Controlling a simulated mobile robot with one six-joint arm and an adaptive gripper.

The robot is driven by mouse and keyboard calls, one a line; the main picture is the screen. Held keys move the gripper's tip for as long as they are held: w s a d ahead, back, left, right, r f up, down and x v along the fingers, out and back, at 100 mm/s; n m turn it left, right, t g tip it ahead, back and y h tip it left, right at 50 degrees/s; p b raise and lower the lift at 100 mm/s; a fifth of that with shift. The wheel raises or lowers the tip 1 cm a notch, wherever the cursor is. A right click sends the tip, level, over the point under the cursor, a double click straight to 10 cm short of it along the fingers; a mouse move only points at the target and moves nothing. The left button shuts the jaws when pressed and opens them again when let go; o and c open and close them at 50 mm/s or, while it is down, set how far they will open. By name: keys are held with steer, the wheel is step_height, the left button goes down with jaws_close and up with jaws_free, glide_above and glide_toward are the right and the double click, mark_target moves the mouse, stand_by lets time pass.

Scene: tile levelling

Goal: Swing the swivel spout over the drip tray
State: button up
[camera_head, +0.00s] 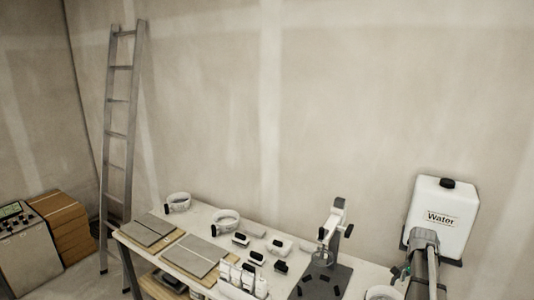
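A white water container (437,210) with a black cap and a "Water" label stands at the right end of the bench. A grey link of my arm rises in front of its lower part. My gripper's fingers cannot be made out.

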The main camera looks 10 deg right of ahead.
steer(key=s+a+f+n+b, duration=0.2)
steer(key=a+f+n, duration=0.1)
steer(key=a, duration=0.9)
steer(key=s+a+f+n+b, duration=0.2)
steer(key=a+n, duration=0.4)
steer(key=a, duration=0.7)
steer(key=s+a+f+n+b, duration=0.3)
steer(key=s+a+n+b, duration=0.1)
steer(key=a, duration=0.9)
steer(key=shift+s+f+n, duration=0.2)
steer(key=shift+f+n, duration=0.15)
steer(key=shift+n, duration=0.25)
steer(key=shift+c, duration=0.6)
steer(key=shift+s, duration=0.1)
